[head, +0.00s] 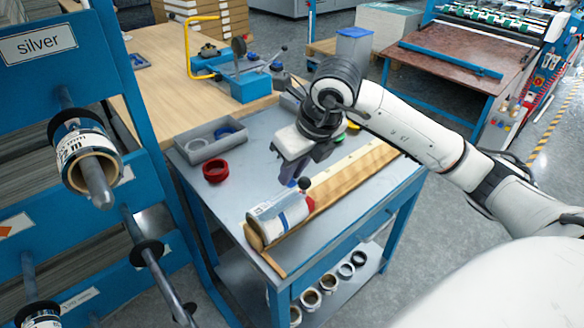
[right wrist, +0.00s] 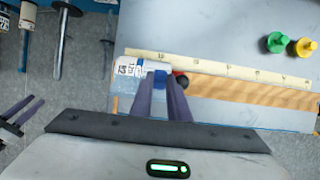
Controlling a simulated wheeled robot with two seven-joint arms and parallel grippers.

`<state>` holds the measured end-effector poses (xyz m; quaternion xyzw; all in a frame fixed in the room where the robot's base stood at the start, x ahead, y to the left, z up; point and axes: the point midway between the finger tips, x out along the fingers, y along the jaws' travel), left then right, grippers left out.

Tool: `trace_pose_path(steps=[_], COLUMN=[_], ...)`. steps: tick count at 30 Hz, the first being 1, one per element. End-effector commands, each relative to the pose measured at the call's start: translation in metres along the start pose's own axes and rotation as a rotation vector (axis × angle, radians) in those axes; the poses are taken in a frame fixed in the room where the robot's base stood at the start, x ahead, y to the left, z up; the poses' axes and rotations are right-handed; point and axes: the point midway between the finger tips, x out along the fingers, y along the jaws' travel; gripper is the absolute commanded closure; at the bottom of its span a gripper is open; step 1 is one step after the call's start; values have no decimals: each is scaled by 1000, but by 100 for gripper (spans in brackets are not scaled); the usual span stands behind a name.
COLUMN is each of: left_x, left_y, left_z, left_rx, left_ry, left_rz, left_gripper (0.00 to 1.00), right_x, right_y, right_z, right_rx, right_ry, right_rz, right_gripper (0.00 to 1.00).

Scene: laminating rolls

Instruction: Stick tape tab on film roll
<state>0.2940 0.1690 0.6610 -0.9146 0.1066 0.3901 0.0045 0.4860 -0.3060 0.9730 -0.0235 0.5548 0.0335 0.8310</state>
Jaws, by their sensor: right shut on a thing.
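The film roll (head: 268,214), white with a printed label, lies on the cart top along the ruler strip at its near left end. In the right wrist view the roll (right wrist: 126,66) shows beyond my fingertips. My right gripper (head: 291,180) points down just over the roll. Its fingers (right wrist: 163,75) are shut on a small blue piece (right wrist: 160,80), apparently the tape tab, partly hidden by the fingers. I cannot tell whether it touches the roll. A black knob (head: 304,183) stands by the roll's red right end. My left gripper (right wrist: 24,110) shows only in the right wrist view, open.
A red ring (head: 215,171) and a grey tray (head: 212,138) lie on the cart to the left. Several rolls (head: 328,280) stand on the lower shelf. A blue rack (head: 40,130) with rods and rolls stands at left. Green and yellow spools (right wrist: 276,42) sit farther along the cart.

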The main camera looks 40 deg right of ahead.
Motion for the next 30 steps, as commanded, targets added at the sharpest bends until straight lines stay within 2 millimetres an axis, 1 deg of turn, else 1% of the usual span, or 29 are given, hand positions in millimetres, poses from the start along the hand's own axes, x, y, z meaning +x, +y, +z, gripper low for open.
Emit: trace_pose_path(steps=[1, 18, 24, 30], left_x=[3, 19, 23, 23], left_y=[0, -2, -2, -2], left_z=[3, 18, 22, 22], left_rx=[0, 1, 2, 2], left_ry=[-1, -1, -1, 0], left_rz=[0, 0, 0, 1], left_gripper=[69, 69, 69, 69], right_x=[4, 31, 36, 37], right_y=[0, 0, 0, 0], right_z=[-2, -13, -15, -15], right_rx=[0, -1, -1, -1], right_ry=[0, 0, 0, 0], right_rz=[1, 0, 0, 0], right_gripper=[100, 100, 100, 100])
